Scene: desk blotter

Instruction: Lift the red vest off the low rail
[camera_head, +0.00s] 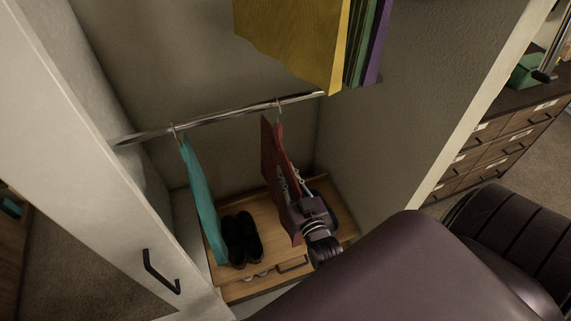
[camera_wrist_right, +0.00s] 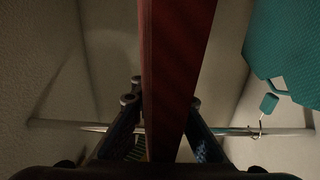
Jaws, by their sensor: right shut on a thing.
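The red vest (camera_head: 270,150) hangs by its hook from the low rail (camera_head: 225,117), right of the rail's middle. It shows edge-on as a long red strip in the right wrist view (camera_wrist_right: 178,60). My right gripper (camera_head: 296,182) is at the vest's right edge, its fingers closed on either side of the cloth. In the right wrist view, the fingers (camera_wrist_right: 163,102) press in from both sides of the strip. The hook still appears to be on the rail. My left gripper is not in view.
A teal garment (camera_head: 203,200) hangs on the rail to the left. Black shoes (camera_head: 241,240) stand on a wooden shelf (camera_head: 262,204) below. Yellow, green and purple garments (camera_head: 290,40) hang above. The closet's side walls close in on both sides.

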